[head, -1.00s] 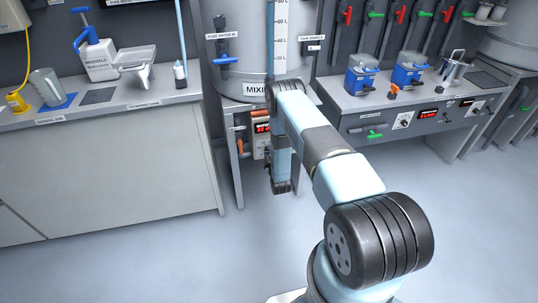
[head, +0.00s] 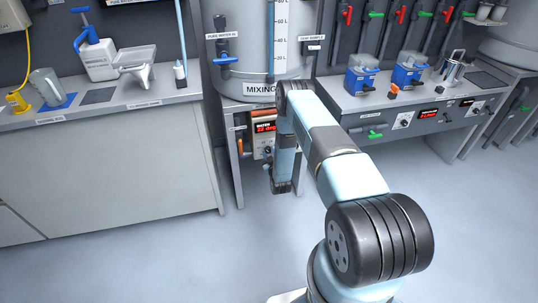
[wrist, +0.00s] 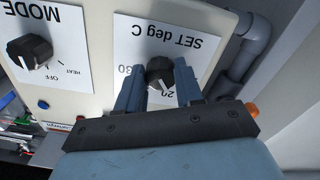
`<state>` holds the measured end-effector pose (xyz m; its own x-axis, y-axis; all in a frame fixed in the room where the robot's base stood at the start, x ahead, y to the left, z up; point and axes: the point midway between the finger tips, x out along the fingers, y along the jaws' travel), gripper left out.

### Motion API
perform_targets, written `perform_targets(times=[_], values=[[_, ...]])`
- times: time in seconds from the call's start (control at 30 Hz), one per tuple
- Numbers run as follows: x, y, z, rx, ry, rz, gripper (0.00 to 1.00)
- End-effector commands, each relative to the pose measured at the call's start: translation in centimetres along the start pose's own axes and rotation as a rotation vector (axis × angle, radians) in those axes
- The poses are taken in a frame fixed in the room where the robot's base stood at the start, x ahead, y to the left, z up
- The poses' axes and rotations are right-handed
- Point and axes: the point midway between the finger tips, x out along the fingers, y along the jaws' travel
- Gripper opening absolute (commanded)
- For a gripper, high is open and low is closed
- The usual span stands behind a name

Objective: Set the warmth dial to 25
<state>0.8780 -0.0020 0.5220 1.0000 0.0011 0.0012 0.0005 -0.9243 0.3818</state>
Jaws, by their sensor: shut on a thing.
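The warmth dial (wrist: 159,70) is a black knob on a white plate marked SET deg C, seen upside down in the wrist view. The figures 20 and 30 show beside it. Its white mark points towards the lower edge of the picture, near the 20. My gripper (wrist: 158,78) is shut on this dial, with one blue finger on each side of it. In the head view the dial and my fingers are hidden behind my arm. The heater box (head: 263,128) has a lit red display (head: 264,127), which seems to read 22 deg.
A black MODE knob (wrist: 30,50) with HEAT and OFF marks is on the same panel. A grey pipe (wrist: 250,45) runs close beside the box. The mixing tank (head: 235,85) stands above it. The grey counter (head: 110,170) is to the left, with clear floor in front.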

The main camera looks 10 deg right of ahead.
Motion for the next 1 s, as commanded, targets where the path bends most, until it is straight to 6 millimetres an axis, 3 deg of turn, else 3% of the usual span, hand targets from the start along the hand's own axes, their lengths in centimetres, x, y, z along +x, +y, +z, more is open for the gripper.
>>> perform_targets(times=[1.0], values=[[-0.31,-0.46,0.18,0.915,-0.009,0.0,0.06]])
